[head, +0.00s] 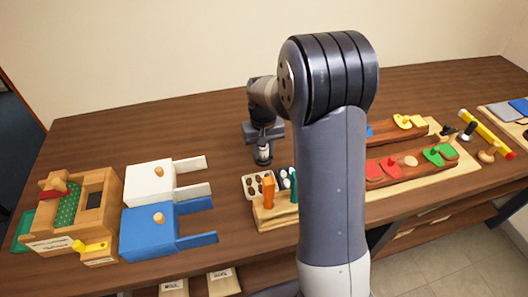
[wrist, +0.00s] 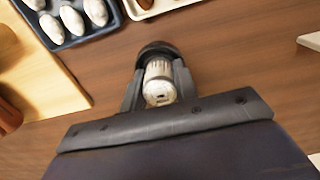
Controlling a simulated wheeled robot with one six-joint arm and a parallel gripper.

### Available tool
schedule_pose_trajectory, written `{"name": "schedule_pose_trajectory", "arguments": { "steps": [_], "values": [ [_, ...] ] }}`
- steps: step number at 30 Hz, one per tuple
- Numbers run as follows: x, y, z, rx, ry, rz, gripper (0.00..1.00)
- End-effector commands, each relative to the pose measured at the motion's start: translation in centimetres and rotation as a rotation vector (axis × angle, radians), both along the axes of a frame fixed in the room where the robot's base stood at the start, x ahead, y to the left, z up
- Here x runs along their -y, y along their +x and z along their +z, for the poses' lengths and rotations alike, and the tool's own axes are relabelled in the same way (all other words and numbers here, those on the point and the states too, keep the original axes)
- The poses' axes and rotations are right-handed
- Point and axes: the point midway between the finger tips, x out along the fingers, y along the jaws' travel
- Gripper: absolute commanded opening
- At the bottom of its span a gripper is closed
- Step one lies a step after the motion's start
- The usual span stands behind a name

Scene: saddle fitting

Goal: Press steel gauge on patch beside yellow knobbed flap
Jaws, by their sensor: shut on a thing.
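My gripper (head: 263,135) is shut on the steel gauge (wrist: 159,85), a short ribbed metal cylinder with a pale round end and a dark cap. The gauge also shows in the head view (head: 263,153), below my gripper and above the bare table left of the trays. The yellow knobbed flap (head: 408,121) sits on the rear brown strip at the right, well away from my gripper. I cannot make out the patch beside it at this size. My arm hides part of that strip.
The front strip carries red flaps (head: 375,170), a tan oval (head: 410,160) and a green flap (head: 437,153). A tray of brown pieces (head: 247,187) and orange and teal pegs stand near. White (head: 150,185) and blue (head: 148,230) boxes are at left.

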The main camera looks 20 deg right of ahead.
Motion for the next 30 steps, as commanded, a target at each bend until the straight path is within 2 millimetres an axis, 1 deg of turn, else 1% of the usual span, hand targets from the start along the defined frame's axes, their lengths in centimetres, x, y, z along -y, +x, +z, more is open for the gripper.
{"name": "schedule_pose_trajectory", "arguments": {
  "steps": [11,30],
  "values": [
    [0.0,0.0,0.2,-0.001,-0.001,0.000,0.12],
    [0.0,0.0,4.1,0.000,0.000,0.000,0.12]
  ]
}}
